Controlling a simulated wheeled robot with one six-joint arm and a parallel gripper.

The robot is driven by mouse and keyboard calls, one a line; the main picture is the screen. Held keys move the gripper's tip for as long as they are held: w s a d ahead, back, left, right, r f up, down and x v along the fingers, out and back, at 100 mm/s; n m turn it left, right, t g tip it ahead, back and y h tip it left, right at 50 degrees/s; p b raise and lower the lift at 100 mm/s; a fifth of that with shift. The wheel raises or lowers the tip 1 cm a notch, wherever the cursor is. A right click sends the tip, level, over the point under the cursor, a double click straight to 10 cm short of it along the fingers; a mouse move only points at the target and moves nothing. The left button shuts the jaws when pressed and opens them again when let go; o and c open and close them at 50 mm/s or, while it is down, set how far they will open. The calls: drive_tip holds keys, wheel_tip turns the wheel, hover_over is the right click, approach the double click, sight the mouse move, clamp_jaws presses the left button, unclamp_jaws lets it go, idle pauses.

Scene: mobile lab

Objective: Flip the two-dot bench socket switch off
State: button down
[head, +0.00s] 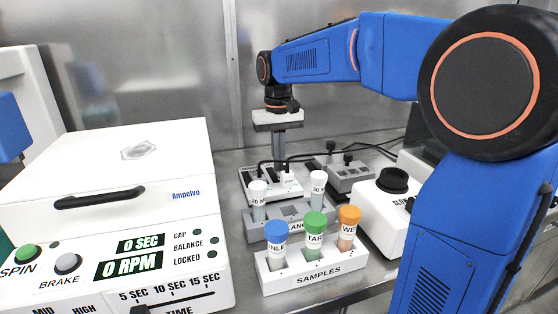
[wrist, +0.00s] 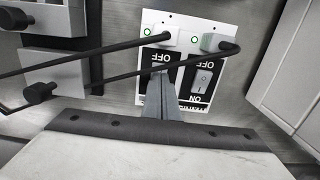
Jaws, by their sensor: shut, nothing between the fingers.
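The bench socket (wrist: 143,95) is a white plate with two black switch panels, printed OFF and ON upside down in the wrist view. The right-hand rocker (wrist: 203,80) is light grey and in clear sight; I cannot tell which way it is tipped. The left-hand switch is mostly hidden behind my gripper (wrist: 160,72). The dot marks are too small to read. My gripper is shut and empty, its tips over the left-hand switch; contact cannot be told. In the head view the gripper (head: 280,154) points down at the socket plate (head: 250,178), behind the tube racks.
A rack with tubes (head: 262,222) and the SAMPLES rack (head: 314,274) stand in front. A centrifuge (head: 110,190) is left, a white device (head: 385,215) right.

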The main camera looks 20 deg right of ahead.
drive_tip(key=shift+w+r, duration=0.25)
wheel_tip(320, 180, up, 14)
drive_tip(key=shift+f, duration=0.25)
idle(0.3)
drive_tip(key=shift+w+d+g, duration=0.1)
drive_tip(key=shift+w+g, duration=0.65)
drive_tip(key=shift+g, duration=0.15)
drive_tip(key=s+f, duration=0.1)
drive_tip(key=f, duration=0.8)
drive_tip(key=s+f, duration=0.1)
drive_tip(key=f, duration=0.3)
drive_tip(key=shift+s+f, duration=0.35)
